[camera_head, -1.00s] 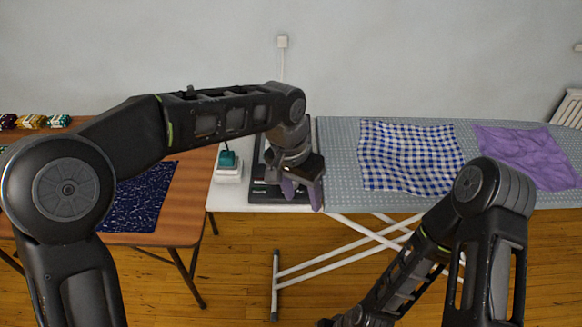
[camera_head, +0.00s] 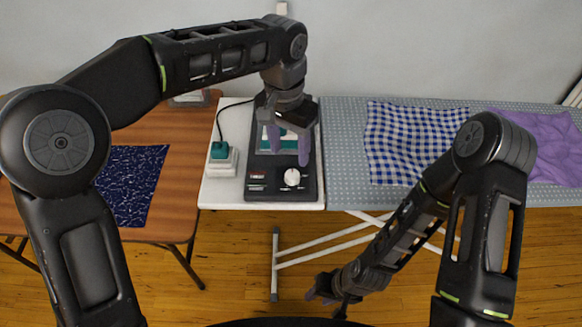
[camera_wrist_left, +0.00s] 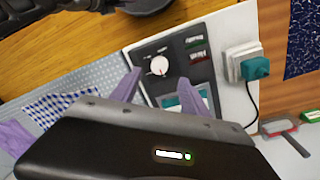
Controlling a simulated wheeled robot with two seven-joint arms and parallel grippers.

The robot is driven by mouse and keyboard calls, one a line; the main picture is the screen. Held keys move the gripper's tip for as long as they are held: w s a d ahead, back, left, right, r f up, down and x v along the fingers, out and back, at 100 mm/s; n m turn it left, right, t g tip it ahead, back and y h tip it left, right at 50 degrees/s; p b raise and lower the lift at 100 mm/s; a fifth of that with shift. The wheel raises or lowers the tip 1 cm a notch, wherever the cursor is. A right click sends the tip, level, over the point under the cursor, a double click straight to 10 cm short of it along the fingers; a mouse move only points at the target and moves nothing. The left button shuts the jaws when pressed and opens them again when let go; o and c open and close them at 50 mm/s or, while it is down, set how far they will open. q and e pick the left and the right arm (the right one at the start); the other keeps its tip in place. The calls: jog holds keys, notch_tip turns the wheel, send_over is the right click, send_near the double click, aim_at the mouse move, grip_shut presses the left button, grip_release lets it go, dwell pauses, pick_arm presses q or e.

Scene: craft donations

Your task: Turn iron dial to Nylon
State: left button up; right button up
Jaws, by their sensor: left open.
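A round white dial (camera_head: 292,177) sits on a dark panel (camera_head: 282,195) at the white end of the ironing board. The dial also shows in the left wrist view (camera_wrist_left: 159,66), with a small red mark at its lower edge. Its setting is too small to read. My left gripper (camera_head: 290,150) is open and points down over the panel, just behind the dial in the head view. Its purple fingers stand either side of the dial's line in the wrist view, apart from it. My right gripper (camera_head: 327,297) hangs low in front of the board, away from the panel.
A teal plug in a white socket box (camera_head: 222,160) stands left of the panel, with a black cord. A teal-and-white part (camera_head: 288,143) lies partly behind my left fingers. Checked cloth (camera_head: 405,140) and purple cloth (camera_head: 540,140) lie on the board. A wooden table (camera_head: 178,190) stands left.

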aim_at(291, 175)
pick_arm(q)
jog(key=f, duration=0.3)
jog(key=f+p, duration=0.1)
jog(key=f, duration=0.3)
jog(key=shift+s+d+f, duration=0.15)
jog(key=shift+d+f, duration=0.05)
jog(key=shift+f, duration=0.1)
jog(key=shift+c, duration=0.2)
grip_shut()
